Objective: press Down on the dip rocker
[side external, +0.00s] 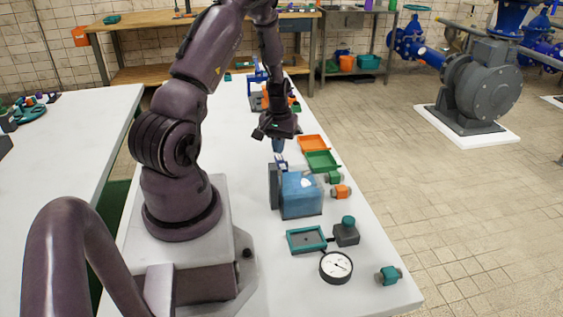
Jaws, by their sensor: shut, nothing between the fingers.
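A clear tank of blue liquid (302,196) stands on the white table, with a dark grey upright housing (274,187) at its left side. A small dark-blue and white part (281,161) shows just above the housing. I cannot make out the dip rocker or its Down side at this size. My gripper (278,148) points down, shut and empty, just above that small part. I cannot tell whether the fingertips touch it.
Orange (312,143) and green (322,161) trays lie behind the tank. Green and orange fittings (341,191) sit to its right. A teal tray (306,239), a dark block with a teal knob (346,232), a dial gauge (336,267) and another fitting (388,275) stand in front.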

